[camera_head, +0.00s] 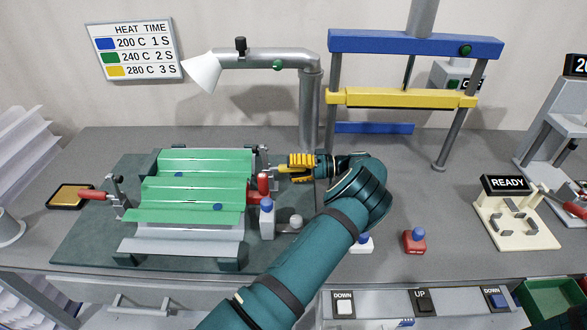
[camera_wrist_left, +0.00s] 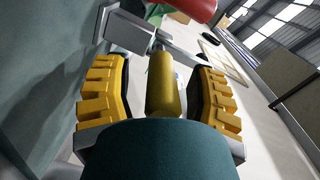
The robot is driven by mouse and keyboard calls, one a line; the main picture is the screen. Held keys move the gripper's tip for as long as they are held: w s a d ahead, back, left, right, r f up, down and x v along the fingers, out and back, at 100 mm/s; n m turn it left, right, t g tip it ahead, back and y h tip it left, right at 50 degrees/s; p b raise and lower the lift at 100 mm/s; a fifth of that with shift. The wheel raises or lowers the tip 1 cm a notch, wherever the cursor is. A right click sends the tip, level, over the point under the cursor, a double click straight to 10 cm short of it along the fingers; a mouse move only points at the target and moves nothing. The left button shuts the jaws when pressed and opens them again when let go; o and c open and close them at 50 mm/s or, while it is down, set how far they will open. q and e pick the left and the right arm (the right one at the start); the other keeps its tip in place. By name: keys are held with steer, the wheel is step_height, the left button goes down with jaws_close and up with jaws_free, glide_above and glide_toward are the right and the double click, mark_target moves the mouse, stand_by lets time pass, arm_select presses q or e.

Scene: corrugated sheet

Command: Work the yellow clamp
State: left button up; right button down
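The yellow clamp shows in the left wrist view as a yellow cylindrical handle (camera_wrist_left: 163,85) on a metal lever (camera_wrist_left: 150,38). My left gripper (camera_wrist_left: 160,90) has its two yellow fingers on either side of this handle, with a gap visible on each side. In the head view my left gripper (camera_head: 294,168) is at the right edge of the green corrugated sheet (camera_head: 200,190), pointing left. There its fingers mostly hide the yellow handle, and the clamp's metal part (camera_head: 267,163) shows just beyond them. My right gripper is in neither view.
A red clamp handle (camera_head: 263,186) stands close beside the gripper, and a red-handled clamp (camera_head: 95,194) is at the left. A blue-capped bottle (camera_head: 267,220) is just in front. A blue and yellow press frame (camera_head: 400,98) stands behind right. The READY panel (camera_head: 506,185) is farther right.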

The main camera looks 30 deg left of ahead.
arm_select(q)
steer(key=shift+v, duration=3.75)
